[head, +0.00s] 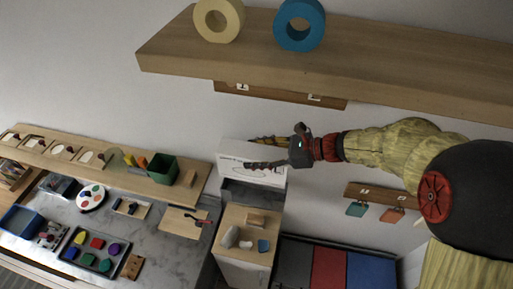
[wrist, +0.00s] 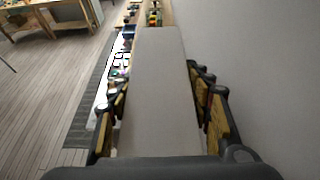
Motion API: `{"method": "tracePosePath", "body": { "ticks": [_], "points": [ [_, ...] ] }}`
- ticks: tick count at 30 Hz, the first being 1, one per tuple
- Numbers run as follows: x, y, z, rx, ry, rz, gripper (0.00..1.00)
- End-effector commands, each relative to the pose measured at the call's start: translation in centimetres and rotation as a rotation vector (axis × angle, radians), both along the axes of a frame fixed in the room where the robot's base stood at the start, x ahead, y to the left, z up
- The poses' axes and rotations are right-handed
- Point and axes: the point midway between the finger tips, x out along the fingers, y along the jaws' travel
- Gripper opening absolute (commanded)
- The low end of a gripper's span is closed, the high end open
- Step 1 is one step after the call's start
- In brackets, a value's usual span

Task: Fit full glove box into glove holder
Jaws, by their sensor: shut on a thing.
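A white box with a dark outline on its front, which looks like the glove box (head: 232,153), is at the wall above the counter in the head view. My gripper (head: 250,153) reaches in from the right and is shut on it, one finger above the other. In the wrist view the long pale face of the box (wrist: 160,95) lies between the two fingers. A grey piece that seems to be the glove holder (head: 240,193) shows directly below the box. I cannot tell whether the box touches it or sits partly in it.
A wooden shelf (head: 400,65) with a cream ring (head: 231,33) and a blue ring (head: 317,38) hangs above my arm. A ledge with a green bin (head: 161,169) is to the left. A small wooden-topped cabinet (head: 232,254) stands below.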

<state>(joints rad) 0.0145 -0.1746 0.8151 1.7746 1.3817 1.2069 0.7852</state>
Motion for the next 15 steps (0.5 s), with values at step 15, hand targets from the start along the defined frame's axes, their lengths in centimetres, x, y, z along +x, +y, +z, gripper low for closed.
{"method": "tracePosePath", "body": {
  "ticks": [15],
  "points": [
    [0.0,0.0,-3.8,0.001,-0.001,-0.001,0.08]
  ]
}}
